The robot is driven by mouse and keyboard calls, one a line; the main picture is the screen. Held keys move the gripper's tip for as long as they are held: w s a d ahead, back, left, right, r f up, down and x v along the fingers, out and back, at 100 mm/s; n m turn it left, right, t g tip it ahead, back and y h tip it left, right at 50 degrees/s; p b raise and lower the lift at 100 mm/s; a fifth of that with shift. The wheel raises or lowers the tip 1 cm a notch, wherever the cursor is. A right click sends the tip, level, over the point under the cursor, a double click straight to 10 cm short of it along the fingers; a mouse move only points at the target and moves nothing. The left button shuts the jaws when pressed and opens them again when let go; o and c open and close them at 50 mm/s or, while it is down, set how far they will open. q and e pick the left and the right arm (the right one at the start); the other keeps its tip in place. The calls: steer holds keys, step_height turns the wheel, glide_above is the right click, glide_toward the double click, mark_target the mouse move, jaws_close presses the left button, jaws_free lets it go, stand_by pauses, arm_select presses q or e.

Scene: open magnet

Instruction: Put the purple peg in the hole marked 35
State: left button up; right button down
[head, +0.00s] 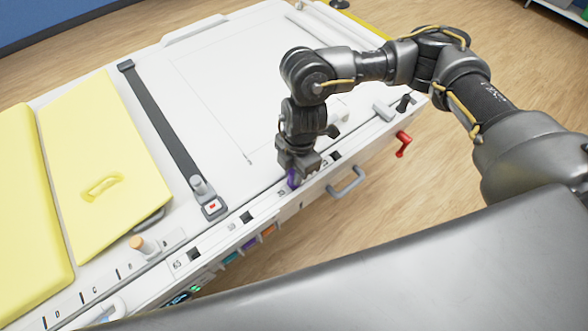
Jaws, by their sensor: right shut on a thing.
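The purple peg (293,179) shows just below my right gripper (294,170), which is shut on it. The peg is at the row of square holes along the machine's front edge; I cannot tell whether its lower end is in a hole or just above one. Dark square holes show at the lower left (194,254), at the middle (247,217) and right of the gripper (335,156). The mark 35 cannot be read, and the gripper and peg may cover that hole. My left gripper is not in view.
A grey handle (347,183) and a red lever (403,143) stick out from the front side. A dark strap-like bar (160,125) and yellow pads (100,165) lie to the left. An orange-topped knob (138,243) stands at the lower left. The white top (225,80) is mostly clear.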

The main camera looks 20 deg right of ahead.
steer(key=shift+f, duration=0.35)
steer(key=c, duration=1.2)
jaws_free()
steer(key=shift+o, duration=0.2)
step_height(320, 180, up, 11)
steer(key=d+b, duration=0.1)
steer(key=shift+w, duration=0.2)
steer(key=shift+d+f, duration=0.1)
steer(key=shift+f, duration=0.05)
